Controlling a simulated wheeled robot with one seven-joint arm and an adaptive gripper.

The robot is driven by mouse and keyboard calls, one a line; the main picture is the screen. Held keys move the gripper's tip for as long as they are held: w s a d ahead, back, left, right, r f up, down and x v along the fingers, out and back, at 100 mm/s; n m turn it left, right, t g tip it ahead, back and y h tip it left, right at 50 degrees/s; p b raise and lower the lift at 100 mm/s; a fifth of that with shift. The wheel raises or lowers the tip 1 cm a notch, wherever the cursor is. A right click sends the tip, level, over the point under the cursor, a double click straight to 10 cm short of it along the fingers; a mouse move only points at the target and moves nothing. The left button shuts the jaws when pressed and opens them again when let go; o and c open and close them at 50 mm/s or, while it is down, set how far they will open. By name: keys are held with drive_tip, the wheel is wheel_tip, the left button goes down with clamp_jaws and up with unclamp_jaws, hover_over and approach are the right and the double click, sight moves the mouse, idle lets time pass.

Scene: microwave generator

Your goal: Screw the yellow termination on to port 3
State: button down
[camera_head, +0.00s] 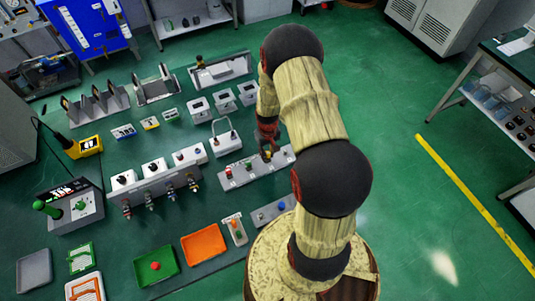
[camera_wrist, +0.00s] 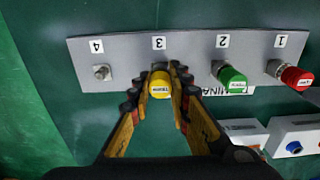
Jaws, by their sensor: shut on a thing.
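The grey panel (camera_wrist: 120,58) has ports labelled 4, 3, 2 and 1 from left to right in the wrist view. My gripper (camera_wrist: 160,92) is shut on the yellow termination (camera_wrist: 160,85), with a finger on each side. The termination sits in front of port 3, just below its label, and hides the port. I cannot tell whether its thread is engaged. A green termination (camera_wrist: 231,78) is on port 2 and a red one (camera_wrist: 296,78) is on port 1. Port 4 (camera_wrist: 102,73) shows a bare metal connector. In the head view my gripper (camera_head: 268,150) is over the panel (camera_head: 257,171).
White boxes (camera_wrist: 245,133) stand near the panel at the lower right of the wrist view. In the head view, the green bench holds a row of valve units (camera_head: 160,178), an orange tray (camera_head: 204,244) and a green tray (camera_head: 156,266).

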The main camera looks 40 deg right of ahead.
drive_tip(key=shift+f, duration=0.1)
drive_tip(key=c, duration=1.6)
unclamp_jaws()
wheel_tip(320, 180, up, 12)
